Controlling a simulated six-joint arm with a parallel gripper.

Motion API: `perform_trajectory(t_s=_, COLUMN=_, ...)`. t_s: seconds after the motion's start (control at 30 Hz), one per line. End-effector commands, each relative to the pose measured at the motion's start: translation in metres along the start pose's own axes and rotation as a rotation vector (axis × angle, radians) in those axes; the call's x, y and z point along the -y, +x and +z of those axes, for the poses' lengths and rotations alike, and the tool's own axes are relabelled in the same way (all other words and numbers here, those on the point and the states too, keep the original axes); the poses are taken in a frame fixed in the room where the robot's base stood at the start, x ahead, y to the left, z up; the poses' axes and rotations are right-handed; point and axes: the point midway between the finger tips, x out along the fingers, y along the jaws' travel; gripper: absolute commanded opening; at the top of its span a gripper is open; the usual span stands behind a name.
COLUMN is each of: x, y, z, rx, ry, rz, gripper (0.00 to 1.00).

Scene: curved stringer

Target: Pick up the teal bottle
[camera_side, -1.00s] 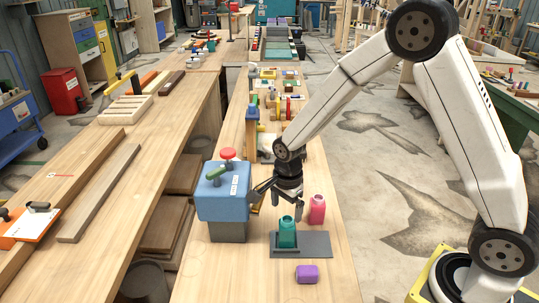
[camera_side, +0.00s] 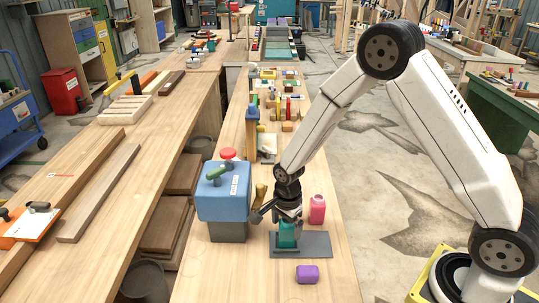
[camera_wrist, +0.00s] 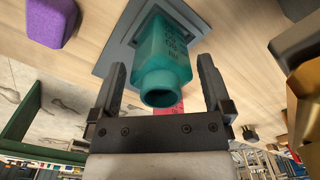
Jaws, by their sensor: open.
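The teal bottle (camera_side: 287,236) stands upright on a grey plate (camera_side: 316,245) on the bench. In the wrist view the teal bottle (camera_wrist: 163,62) has its neck and open mouth between the two fingers. My gripper (camera_side: 287,222) is lowered over the bottle from above in the side view and hides its upper part. In the wrist view my gripper (camera_wrist: 160,80) is open, with a finger on each side of the bottle and visible gaps to both.
A pink bottle (camera_side: 317,209) stands just behind and right of the plate. A purple block (camera_side: 307,273) lies in front. A blue box with a red knob (camera_side: 223,195) stands close on the left. Bare wood lies in front of the box.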

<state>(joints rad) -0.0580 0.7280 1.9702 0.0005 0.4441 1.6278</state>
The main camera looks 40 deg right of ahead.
Motion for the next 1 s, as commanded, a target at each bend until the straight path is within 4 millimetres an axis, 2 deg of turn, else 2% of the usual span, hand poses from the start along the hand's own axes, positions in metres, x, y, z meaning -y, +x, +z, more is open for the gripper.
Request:
perform_trajectory(t_s=0.2, x=0.0002, y=0.0125, z=0.0001, rx=0.001, ry=0.000, rz=-0.001, gripper=1.00)
perform_trajectory(t_s=0.7, x=0.0004, y=0.0128, z=0.0000, rx=0.001, ry=0.000, rz=-0.002, gripper=1.00)
perform_trajectory(t_s=0.77, x=0.0003, y=0.0127, z=0.0000, rx=0.001, ry=0.000, rz=-0.002, gripper=0.84)
perform_trajectory(t_s=0.9, x=0.0004, y=0.0127, z=0.0000, rx=0.001, ry=0.000, rz=-0.002, gripper=0.40)
perform_trajectory(t_s=0.97, x=0.0005, y=0.0126, z=0.0000, rx=0.001, ry=0.000, rz=-0.002, gripper=0.22)
perform_trajectory(t_s=1.0, x=0.0005, y=0.0126, z=0.0000, rx=0.001, ry=0.000, rz=-0.002, gripper=0.22)
